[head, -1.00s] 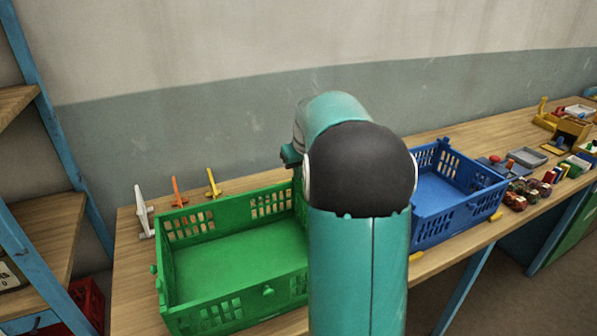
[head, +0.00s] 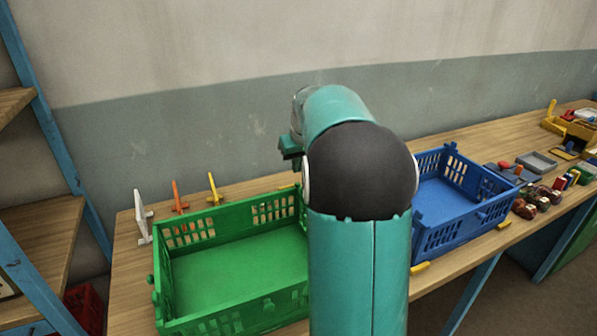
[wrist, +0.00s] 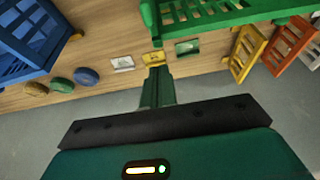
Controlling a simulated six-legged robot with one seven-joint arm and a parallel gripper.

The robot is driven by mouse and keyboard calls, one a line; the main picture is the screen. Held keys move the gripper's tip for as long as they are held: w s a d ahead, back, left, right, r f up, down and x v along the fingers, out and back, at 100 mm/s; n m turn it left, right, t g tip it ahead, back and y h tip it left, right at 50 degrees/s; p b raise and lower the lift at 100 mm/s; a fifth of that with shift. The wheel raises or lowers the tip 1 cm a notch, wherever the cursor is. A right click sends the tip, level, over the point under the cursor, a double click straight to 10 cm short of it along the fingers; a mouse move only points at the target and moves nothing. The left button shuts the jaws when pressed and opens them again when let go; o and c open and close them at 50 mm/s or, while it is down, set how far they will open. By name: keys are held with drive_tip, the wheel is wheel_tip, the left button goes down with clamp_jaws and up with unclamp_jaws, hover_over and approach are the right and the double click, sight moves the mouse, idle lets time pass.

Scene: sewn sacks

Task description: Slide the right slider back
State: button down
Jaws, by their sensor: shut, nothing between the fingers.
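My gripper (wrist: 156,72) is shut and empty in the wrist view. Its fingertips appear just below a small yellow plate (wrist: 153,57) near the table's wall-side edge; I cannot tell whether they touch it. A white plate (wrist: 122,63) and a dark green plate (wrist: 187,47) lie on either side of it. I cannot tell which piece is the right slider. In the head view my arm covers the space between the green crate (head: 230,318) and the blue crate (head: 437,236), and my fingers are hidden there.
White (head: 142,215), orange (head: 178,197) and yellow (head: 214,188) upright pieces stand behind the green crate. Blue (wrist: 87,76) and brown (wrist: 36,88) round pieces lie near the blue crate in the wrist view. Small objects crowd the table's right side. A blue-framed shelf (head: 38,110) stands left.

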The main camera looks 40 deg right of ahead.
drive_tip(key=v, duration=0.7)
drive_tip(key=shift+s, duration=0.15)
drive_tip(key=shift+s+a+r, duration=0.1)
drive_tip(key=shift+r, duration=0.05)
